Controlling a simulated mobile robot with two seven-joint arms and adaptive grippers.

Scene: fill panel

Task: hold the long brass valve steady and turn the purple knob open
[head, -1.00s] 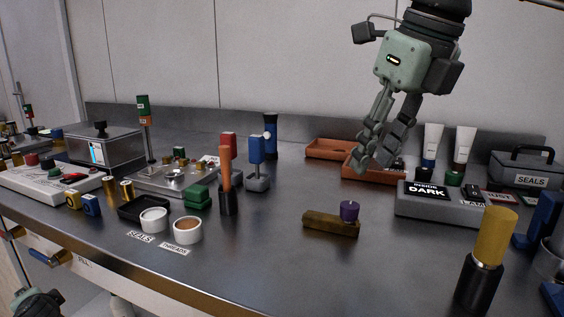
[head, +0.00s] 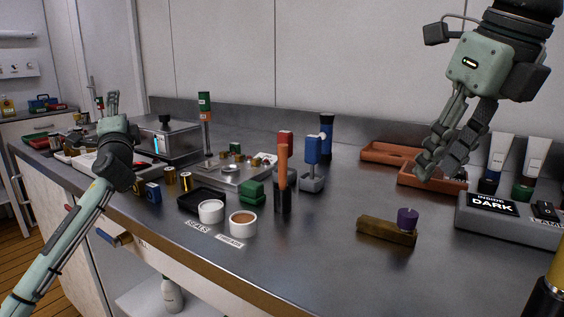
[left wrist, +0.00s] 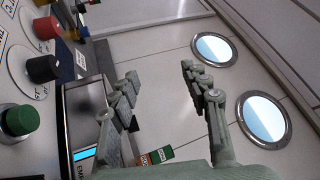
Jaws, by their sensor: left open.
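The long brass valve (head: 380,231) is a bar lying on the steel bench, right of the middle in the head view. The purple knob (head: 407,218) stands upright on its right end. My right gripper (head: 432,168) hangs above and behind the valve, apart from it, fingers pointing down. Its fingertips look close together and I see nothing between them. My left gripper (head: 112,103) is raised over the left end of the bench, far from the valve. In the left wrist view its two fingers (left wrist: 160,85) are spread and empty.
Two white cups (head: 243,223), a black tray (head: 203,199) and an orange-handled tool (head: 283,175) stand left of the valve. A grey block labelled DARK (head: 505,222) and orange trays (head: 398,153) lie right and behind. Bench in front of the valve is clear.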

